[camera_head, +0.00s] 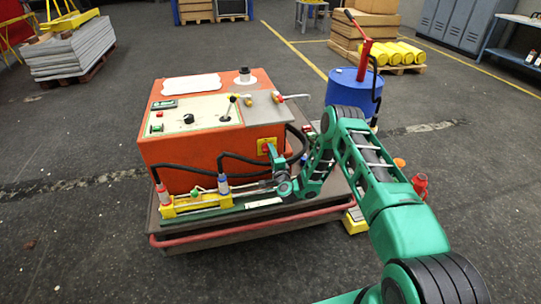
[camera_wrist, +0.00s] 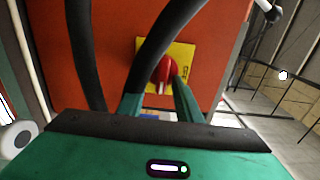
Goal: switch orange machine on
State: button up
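The orange machine (camera_head: 195,160) stands on a low cart with a red rail. A red rotary switch (camera_wrist: 158,72) on a yellow plate (camera_wrist: 183,54) is on its front side. In the head view the yellow plate (camera_head: 262,147) shows at the machine's lower right, partly covered by my gripper (camera_head: 272,152). In the wrist view my gripper (camera_wrist: 157,98) is open, its two green fingers apart. The switch knob sits between and just beyond the fingertips. I cannot tell whether they touch it. A black cable crosses in front of the plate's left part.
Black cables (camera_head: 225,160) run along the machine's front to a yellow and green fitting (camera_head: 205,202) on the cart (camera_head: 245,234). A blue barrel (camera_head: 350,92) with a red hand pump stands behind right. A red bottle-like object (camera_head: 420,185) is right of my arm.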

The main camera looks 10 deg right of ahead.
jog(key=shift+a, duration=0.15)
jog(key=s, duration=1)
jog(key=shift+s, duration=0.3)
dwell(0.6)
